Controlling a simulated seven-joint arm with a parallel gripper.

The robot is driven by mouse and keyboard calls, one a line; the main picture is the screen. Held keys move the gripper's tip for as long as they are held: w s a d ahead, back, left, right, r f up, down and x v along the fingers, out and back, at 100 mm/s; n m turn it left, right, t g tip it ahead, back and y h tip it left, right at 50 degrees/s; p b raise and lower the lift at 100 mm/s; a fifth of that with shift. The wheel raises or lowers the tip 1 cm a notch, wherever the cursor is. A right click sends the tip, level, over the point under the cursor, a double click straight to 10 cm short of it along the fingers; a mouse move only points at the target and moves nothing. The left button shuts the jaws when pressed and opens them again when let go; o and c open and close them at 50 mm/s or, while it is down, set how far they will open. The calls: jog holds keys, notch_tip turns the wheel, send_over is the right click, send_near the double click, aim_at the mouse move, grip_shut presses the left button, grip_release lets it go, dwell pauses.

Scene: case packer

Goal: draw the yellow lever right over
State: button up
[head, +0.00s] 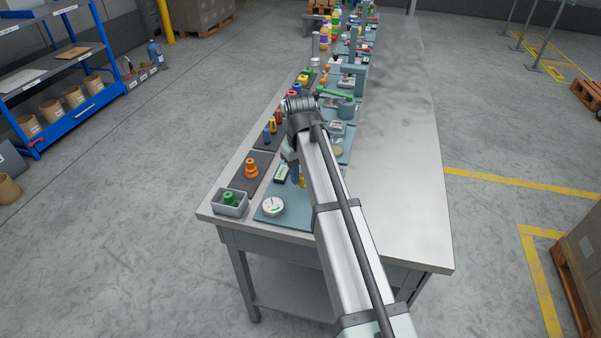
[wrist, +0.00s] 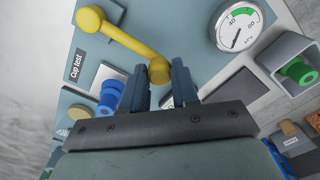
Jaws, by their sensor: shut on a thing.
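The yellow lever (wrist: 118,35) shows in the wrist view as a bar with a round knob at each end, over the blue-grey test plate (wrist: 185,25). One knob is at the upper left, and the other is between the dark fingers of my gripper (wrist: 159,80). My gripper is shut on this nearer knob. In the head view only a small yellow piece of the lever (head: 302,182) shows beside my arm. My arm hides the rest of it, and the fingertips are hard to make out there.
A white dial gauge (wrist: 238,27) sits on the plate near the lever. Beside it a grey bin (head: 231,210) holds a green part (head: 229,198). A blue part (wrist: 108,98) is left of my fingers. An orange part (head: 251,169) stands on a dark mat. The bench's right side is clear.

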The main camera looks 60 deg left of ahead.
grip_shut()
jog(key=shift+s+d, duration=0.1)
jog(key=shift+d, duration=0.05)
jog(key=d+n, duration=0.1)
jog(key=s+d+n, duration=0.1)
jog(key=n, duration=0.1)
jog(key=shift+s, duration=0.25)
jog(key=shift+s+d+n, duration=0.25)
jog(key=shift+d+n, duration=0.4)
jog(key=shift+n, duration=0.35)
jog(key=shift+s+d+n, duration=0.2)
jog(key=shift+d+n, duration=0.45)
jog(key=shift+n, duration=0.35)
jog(key=o, duration=0.8)
grip_release()
jog(key=shift+r, duration=0.1)
